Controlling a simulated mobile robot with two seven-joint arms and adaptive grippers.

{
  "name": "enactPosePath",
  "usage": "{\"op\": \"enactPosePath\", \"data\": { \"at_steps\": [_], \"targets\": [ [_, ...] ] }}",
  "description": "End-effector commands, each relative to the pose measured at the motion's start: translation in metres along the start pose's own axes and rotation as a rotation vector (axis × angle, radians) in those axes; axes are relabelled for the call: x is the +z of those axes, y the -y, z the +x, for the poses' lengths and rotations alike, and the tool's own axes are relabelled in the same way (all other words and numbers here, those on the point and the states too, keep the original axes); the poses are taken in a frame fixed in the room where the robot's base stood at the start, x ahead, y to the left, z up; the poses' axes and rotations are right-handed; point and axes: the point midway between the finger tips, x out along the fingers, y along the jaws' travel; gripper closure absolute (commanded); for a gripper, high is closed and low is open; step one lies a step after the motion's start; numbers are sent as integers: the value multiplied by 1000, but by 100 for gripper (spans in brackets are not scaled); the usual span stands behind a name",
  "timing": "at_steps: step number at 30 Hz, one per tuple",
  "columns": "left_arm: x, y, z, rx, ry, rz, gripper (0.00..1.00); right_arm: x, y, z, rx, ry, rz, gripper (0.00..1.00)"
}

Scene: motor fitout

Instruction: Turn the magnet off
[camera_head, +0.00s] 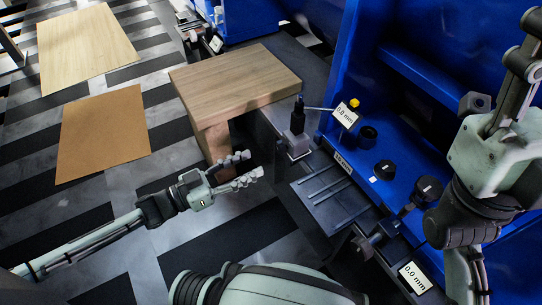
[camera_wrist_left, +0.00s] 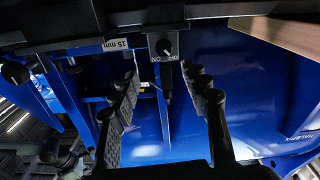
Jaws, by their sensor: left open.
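A dark magnetic stand (camera_head: 298,143) with a post and a thin arm stands at the end of the blue machine's bed in the head view. In the left wrist view a dark block (camera_wrist_left: 172,70) carries a round knob (camera_wrist_left: 165,47) with ON and OFF style markings. I cannot tell which way the knob points. My left gripper (camera_head: 250,169) is open and empty, left of the stand and apart from it. Its two fingers (camera_wrist_left: 172,95) frame the block from below in the left wrist view. My right arm's end (camera_head: 515,85) is at the upper right, and its jaws are unclear.
A wooden-topped bench (camera_head: 235,82) stands left of the magnetic stand. The blue machine (camera_head: 410,120) has black knobs (camera_head: 384,170) and a 0.0 mm display (camera_head: 346,115). Brown and pale boards (camera_head: 103,135) lie on the striped floor.

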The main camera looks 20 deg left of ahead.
Motion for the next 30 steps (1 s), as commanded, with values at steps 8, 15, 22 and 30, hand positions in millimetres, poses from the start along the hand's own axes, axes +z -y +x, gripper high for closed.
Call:
{"op": "enactPosePath", "data": {
  "at_steps": [8,15,22,30],
  "targets": [
    [8,7,26,-4,15,-4,54,0,1,-1,-19,-20,-4,60],
    [8,7,62,-4,16,-5,54,2,2,0,-40,-32,-9,60],
    [8,7,74,-5,18,-5,54,2,3,2,-47,-38,-11,60],
    [8,6,74,-5,18,-5,63,2,3,3,-47,-39,-12,60]
  ]
}}
